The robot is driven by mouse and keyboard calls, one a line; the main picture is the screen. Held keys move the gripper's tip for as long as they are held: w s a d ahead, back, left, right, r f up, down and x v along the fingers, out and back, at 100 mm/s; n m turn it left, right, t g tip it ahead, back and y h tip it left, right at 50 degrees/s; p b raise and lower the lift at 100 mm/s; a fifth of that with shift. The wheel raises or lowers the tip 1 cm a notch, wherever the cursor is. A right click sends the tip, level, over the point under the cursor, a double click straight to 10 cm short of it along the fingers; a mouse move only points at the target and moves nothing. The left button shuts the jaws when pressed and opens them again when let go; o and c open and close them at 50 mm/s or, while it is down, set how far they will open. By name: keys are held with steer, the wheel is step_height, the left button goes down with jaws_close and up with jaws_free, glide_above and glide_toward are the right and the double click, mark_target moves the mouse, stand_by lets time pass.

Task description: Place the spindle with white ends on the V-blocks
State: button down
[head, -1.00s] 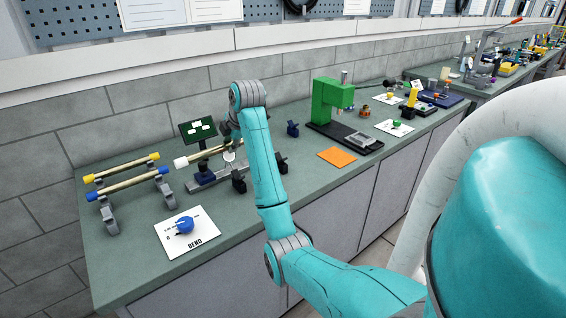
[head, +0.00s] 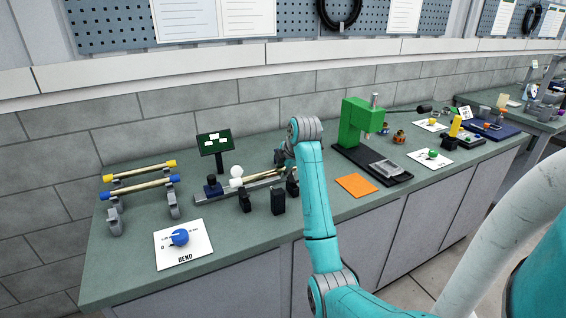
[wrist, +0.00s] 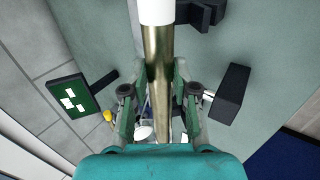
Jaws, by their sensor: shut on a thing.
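The spindle with white ends has a brass-coloured shaft (wrist: 158,60) and a white end (wrist: 156,12). In the head view its white end (head: 237,183) shows above the grey rail of the bench fixture (head: 207,198); its far end is hidden by my arm. My gripper (wrist: 160,88) is shut around the shaft; in the head view it is mostly hidden behind my arm. Dark blocks, which may be the V-blocks, stand by the rail: a blue-black one (head: 212,187) and two black ones (head: 245,201) (head: 278,202). I cannot tell whether the spindle touches any block.
A grey rack (head: 173,207) at left holds a yellow-ended spindle (head: 140,172) and a blue-ended one (head: 140,188). A green display (head: 214,142) stands behind the rail. A BEND knob card (head: 184,247), orange mat (head: 357,185) and green press (head: 355,125) stand nearby.

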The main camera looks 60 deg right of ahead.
steer(key=shift+f, duration=1.95)
steer(key=shift+f, duration=0.15)
steer(key=c, duration=0.9)
jaws_free()
steer(key=shift+f, duration=0.1)
